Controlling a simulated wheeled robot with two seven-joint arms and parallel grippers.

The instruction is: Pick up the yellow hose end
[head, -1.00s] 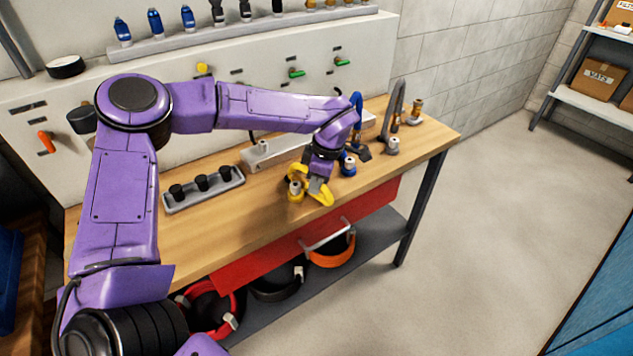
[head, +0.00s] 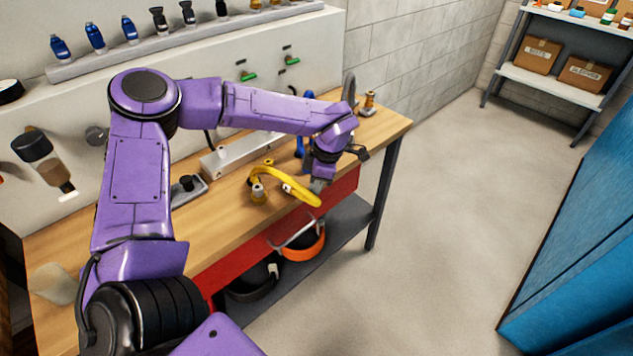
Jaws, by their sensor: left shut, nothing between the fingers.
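The yellow hose (head: 287,182) arches over the front part of the workbench. My left gripper (head: 318,187) is just above and beside that right end. It is shut with nothing in it. I cannot tell whether its fingertips touch the hose. My left forearm hides part of the bench behind it. My right gripper is not in view.
A blue hose (head: 300,147) is partly hidden behind my left wrist. The floor at right is clear.

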